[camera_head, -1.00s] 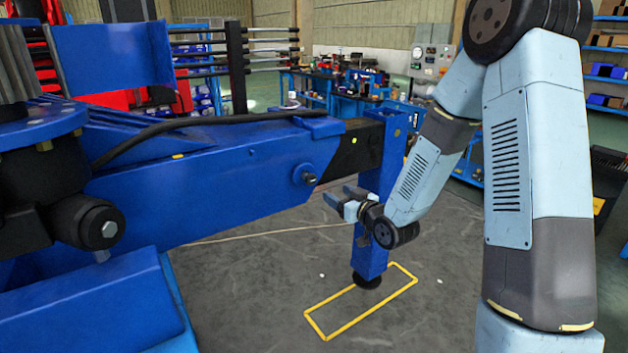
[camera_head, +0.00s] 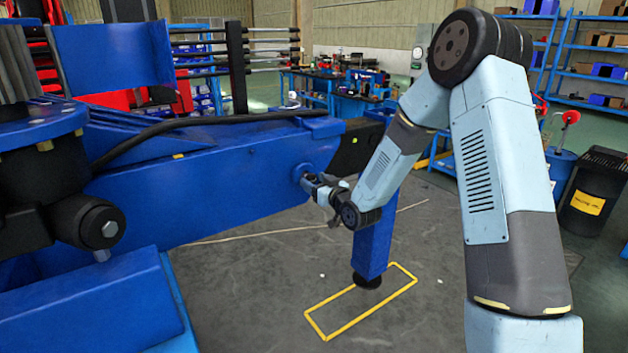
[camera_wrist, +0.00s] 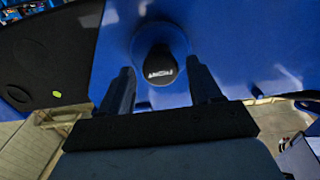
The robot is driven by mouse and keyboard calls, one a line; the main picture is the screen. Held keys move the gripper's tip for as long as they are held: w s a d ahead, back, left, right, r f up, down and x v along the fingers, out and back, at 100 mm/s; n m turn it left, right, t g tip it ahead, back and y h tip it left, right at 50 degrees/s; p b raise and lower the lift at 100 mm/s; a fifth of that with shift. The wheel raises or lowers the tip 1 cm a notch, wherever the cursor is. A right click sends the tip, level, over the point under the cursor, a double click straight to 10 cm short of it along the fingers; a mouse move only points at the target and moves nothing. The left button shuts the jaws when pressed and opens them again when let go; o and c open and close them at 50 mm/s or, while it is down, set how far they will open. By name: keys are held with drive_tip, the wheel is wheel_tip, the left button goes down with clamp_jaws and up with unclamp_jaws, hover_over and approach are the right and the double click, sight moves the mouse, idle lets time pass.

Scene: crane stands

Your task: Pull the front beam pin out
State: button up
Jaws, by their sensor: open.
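The front beam pin shows in the wrist view as a round dark knob with a pale-lettered end face (camera_wrist: 160,65), seated in the blue beam. The same blue beam (camera_head: 225,190) runs across the head view, and its pin is largely hidden there behind my gripper. My gripper (camera_head: 310,180) is at the beam's side near its outer end. In the wrist view the two fingers of my gripper (camera_wrist: 163,85) are apart, one on each side of the knob. The knob lies between or just beyond the fingertips; I cannot tell whether they touch it.
The blue vertical leg (camera_head: 372,245) stands behind my forearm, its black foot inside a yellow floor outline (camera_head: 330,337). A black hose (camera_head: 200,122) runs along the beam top. Open grey floor lies in front of the beam. A black bin (camera_head: 592,195) stands far right.

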drive_tip(key=shift+x, duration=1.2)
clamp_jaws()
